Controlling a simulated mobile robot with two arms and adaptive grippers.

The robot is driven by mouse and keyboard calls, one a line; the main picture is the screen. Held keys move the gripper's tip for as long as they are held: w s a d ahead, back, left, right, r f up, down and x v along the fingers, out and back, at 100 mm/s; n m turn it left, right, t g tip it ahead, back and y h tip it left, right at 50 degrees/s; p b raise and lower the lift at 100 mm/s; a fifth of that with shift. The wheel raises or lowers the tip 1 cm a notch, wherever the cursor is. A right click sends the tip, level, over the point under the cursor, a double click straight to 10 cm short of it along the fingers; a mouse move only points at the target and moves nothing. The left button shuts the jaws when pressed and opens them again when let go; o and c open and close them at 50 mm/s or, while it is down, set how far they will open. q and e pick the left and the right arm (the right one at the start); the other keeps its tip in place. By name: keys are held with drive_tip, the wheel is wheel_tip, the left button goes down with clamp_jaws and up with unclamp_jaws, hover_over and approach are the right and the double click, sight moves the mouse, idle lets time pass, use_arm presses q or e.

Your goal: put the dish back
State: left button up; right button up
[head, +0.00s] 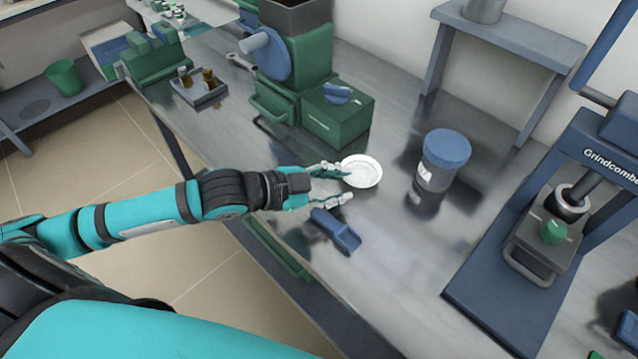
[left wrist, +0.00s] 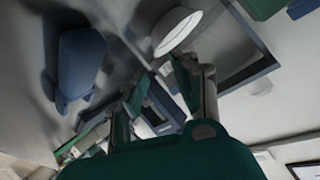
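A small round white dish (head: 362,171) lies on the metal bench in the head view, with its shallow inside facing up. It also shows at the top of the left wrist view (left wrist: 177,32). My left gripper (head: 346,185) is open, its two fingers spread apart with nothing between them. The upper finger's tip is right at the dish's near-left rim and overlaps it in the picture; I cannot tell whether they touch. The other finger is clear of the dish. The fingers also show in the left wrist view (left wrist: 158,84). My right gripper is not in view.
A blue scoop (head: 336,231) lies just in front of the gripper. A blue-lidded jar (head: 446,148) stands right of the dish. A green box (head: 338,117) and grinder stand behind. A blue press (head: 535,235) is at right. The bench between scoop and press is clear.

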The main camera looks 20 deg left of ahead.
use_arm(q)
drive_tip(key=v, duration=0.5)
drive_tip(key=shift+w, duration=0.1)
drive_tip(key=shift+c, duration=0.3)
idle(1.0)
